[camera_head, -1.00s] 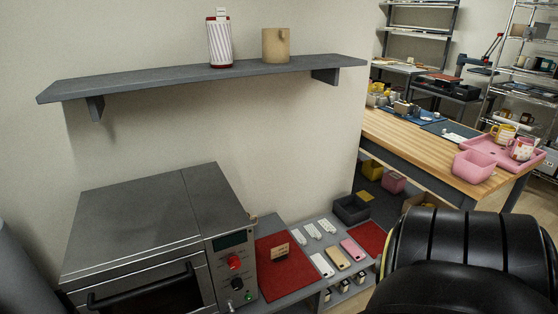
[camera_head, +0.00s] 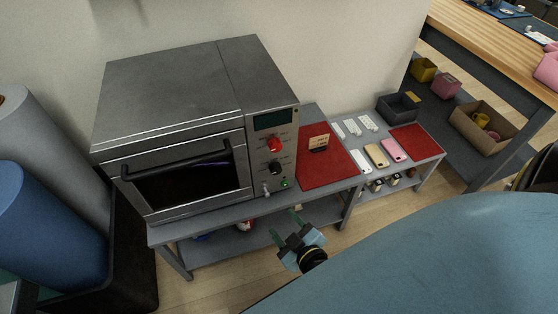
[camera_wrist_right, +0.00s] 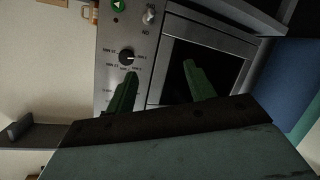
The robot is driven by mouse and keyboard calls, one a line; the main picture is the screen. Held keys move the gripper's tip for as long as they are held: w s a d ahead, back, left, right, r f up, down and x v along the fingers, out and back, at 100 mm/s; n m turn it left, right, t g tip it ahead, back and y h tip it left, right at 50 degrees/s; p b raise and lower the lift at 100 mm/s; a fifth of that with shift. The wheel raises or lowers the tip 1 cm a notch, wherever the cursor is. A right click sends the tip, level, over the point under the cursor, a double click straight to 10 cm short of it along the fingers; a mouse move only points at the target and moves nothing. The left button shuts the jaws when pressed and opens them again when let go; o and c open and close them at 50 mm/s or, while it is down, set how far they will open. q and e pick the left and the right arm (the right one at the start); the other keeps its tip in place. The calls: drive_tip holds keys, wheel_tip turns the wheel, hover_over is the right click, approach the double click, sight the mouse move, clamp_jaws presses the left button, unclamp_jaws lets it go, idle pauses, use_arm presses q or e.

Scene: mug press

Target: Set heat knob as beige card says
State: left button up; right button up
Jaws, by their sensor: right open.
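The oven (camera_head: 185,80) stands at the left. Its front panel bears a red knob (camera_head: 275,145) above a black knob (camera_head: 275,168). The black knob (camera_wrist_right: 127,57) has minute marks in the right wrist view, so the red one seems the heat knob; its setting is too small to read. The beige card (camera_head: 319,142) stands on a red mat; its writing is not legible. My right gripper (camera_head: 287,226) is open and empty, below and in front of the panel. In the right wrist view its fingers (camera_wrist_right: 160,70) are apart before the oven front. My left gripper is out of view.
A switch (camera_head: 266,190) and a green button (camera_head: 284,184) sit low on the panel. The oven door handle (camera_head: 178,158) sticks out. The red mat (camera_head: 325,168) and several phone-like slabs lie right of the oven. Big rolls (camera_head: 45,215) stand at left.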

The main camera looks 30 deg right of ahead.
sight(277, 149)
drive_tip(key=w+d+r+t+h+b, duration=0.2)
drive_tip(key=d+r+t+h, duration=0.15)
drive_tip(key=r, duration=0.75)
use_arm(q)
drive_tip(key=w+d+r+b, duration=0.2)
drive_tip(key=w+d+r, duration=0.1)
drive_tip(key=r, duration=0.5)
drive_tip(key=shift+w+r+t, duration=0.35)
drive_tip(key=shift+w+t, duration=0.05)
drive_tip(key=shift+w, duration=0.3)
use_arm(e)
drive_tip(key=shift+m+g, duration=0.25)
drive_tip(key=shift+m, duration=0.15)
drive_tip(key=x, duration=1.3)
drive_tip(key=shift+w+d, duration=0.15)
drive_tip(key=shift+d, duration=0.2)
drive_tip(key=c, duration=1)
